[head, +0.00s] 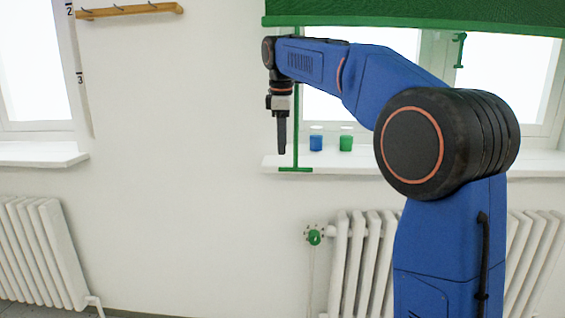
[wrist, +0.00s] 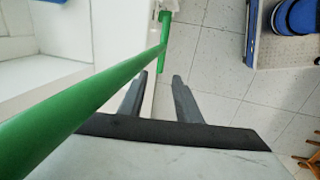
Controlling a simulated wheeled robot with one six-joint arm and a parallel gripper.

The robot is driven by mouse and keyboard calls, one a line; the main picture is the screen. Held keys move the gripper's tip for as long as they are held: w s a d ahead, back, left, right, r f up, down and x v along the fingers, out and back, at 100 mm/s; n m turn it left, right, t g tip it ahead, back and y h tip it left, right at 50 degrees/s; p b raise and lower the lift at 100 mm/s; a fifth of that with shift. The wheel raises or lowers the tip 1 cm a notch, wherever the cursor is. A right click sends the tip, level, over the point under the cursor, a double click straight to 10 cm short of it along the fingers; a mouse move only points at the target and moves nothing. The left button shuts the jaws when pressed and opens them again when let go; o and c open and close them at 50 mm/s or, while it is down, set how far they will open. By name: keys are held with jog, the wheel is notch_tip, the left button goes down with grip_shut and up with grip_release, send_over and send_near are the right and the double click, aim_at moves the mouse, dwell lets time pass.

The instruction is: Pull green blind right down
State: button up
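The green blind (head: 420,14) hangs over the top of the right window in the head view, its lower edge high above the sill. A thin green pull rod (head: 296,120) hangs from its left end, with a short crossbar (head: 296,170) at the bottom near sill height. My gripper (head: 282,152) points down just left of the rod, in front of the wall. In the wrist view the rod (wrist: 75,105) runs past the left finger to its crossbar (wrist: 165,40), beyond the fingertips. My gripper (wrist: 160,77) is open, with nothing visible between its fingers.
A blue jar (head: 316,142) and a green jar (head: 346,143) stand on the window sill (head: 400,166). A white radiator (head: 357,255) with a green valve knob (head: 314,238) is below. A wooden peg rail (head: 128,11) hangs on the wall.

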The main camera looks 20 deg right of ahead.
aim_at(283, 168)
jog(key=f, duration=0.2)
jog(key=w+f, duration=0.1)
jog(key=f, duration=0.4)
jog(key=shift+w+d, duration=0.15)
jog(key=shift+d, duration=0.05)
grip_shut()
